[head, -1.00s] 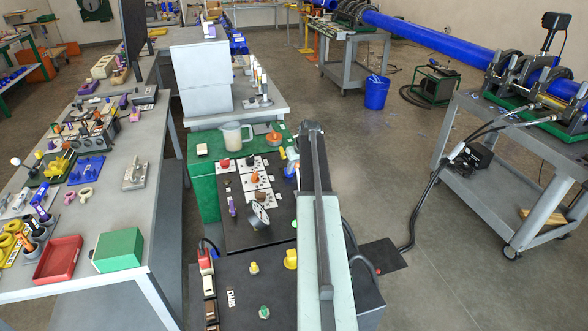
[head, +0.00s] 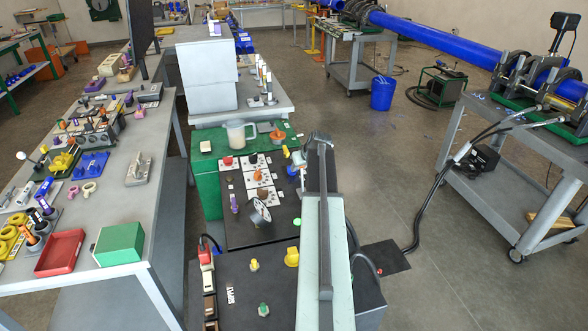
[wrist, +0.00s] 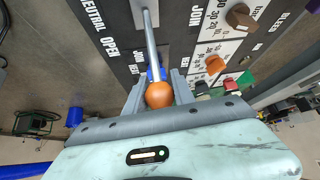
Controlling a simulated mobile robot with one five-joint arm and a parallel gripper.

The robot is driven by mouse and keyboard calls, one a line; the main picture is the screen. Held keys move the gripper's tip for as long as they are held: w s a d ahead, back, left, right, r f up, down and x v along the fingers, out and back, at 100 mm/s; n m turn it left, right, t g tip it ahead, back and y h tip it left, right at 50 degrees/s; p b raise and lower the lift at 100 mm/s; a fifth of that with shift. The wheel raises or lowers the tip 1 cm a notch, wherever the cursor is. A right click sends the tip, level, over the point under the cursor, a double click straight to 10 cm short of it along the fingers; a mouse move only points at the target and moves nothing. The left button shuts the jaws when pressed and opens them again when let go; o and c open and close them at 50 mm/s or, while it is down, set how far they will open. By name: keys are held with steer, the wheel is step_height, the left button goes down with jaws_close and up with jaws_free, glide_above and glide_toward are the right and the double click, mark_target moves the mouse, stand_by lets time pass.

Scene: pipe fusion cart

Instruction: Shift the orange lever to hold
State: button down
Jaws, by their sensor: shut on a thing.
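The orange ball knob of the lever (wrist: 159,95) sits between the two fingers of my gripper (wrist: 157,94) in the wrist view. My gripper is shut on this knob. The lever's metal rod (wrist: 150,35) runs from the knob up to the top edge of the wrist view. A dark panel (wrist: 110,62) behind it carries white lettering; "NEUTRAL" and "OPEN" are readable to the left of the rod. I cannot make out a "hold" mark. In the head view my arm covers the gripper and the orange knob.
A smaller orange knob (wrist: 216,65) and a brown knob (wrist: 240,18) stand right of the lever. Open floor lies to the right, before a grey cart (head: 490,190).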

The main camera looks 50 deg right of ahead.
steer(key=shift+s+a+t+h+b, duration=0.4)
steer(key=shift+s+a+t+b, duration=0.15)
steer(key=shift+s+t+b, duration=0.15)
steer(key=shift+s+a+r+t+b, duration=0.1)
steer(key=shift+s+r+t+b, duration=0.15)
steer(key=shift+r+t+b, duration=0.05)
steer(key=c, duration=1.1)
jaws_free()
steer(key=shift+o, duration=0.2)
steer(key=shift+r, duration=0.1)
steer(key=p+v, duration=0.5)
steer(key=v, duration=0.2)
steer(key=shift+s+a, duration=0.2)
steer(key=shift+s, duration=0.05)
steer(key=shift+r, duration=0.15)
